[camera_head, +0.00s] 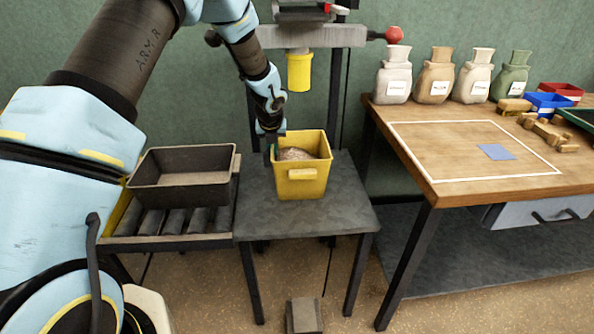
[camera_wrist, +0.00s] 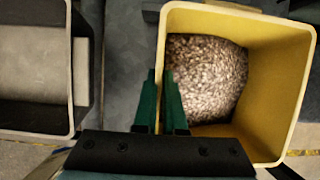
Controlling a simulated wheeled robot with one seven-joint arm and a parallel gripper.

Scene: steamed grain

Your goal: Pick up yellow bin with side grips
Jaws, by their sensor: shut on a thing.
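The yellow bin (camera_head: 301,180) stands on the dark grey table in the head view, with a side grip on its front face. Pale grain (camera_wrist: 205,78) lies inside it. In the wrist view the bin (camera_wrist: 278,85) fills the right side. My gripper (camera_head: 273,152) is at the bin's left wall. Its two green fingers (camera_wrist: 160,100) straddle that wall, one outside and one inside, and are shut on it. The bin looks upright. Whether its base touches the table cannot be told.
A dark empty tray (camera_head: 184,178) sits on a roller stand to the left; it also shows in the wrist view (camera_wrist: 70,60). A yellow spout (camera_head: 299,72) hangs above the bin. A wooden table (camera_head: 440,165) with several sacks stands to the right.

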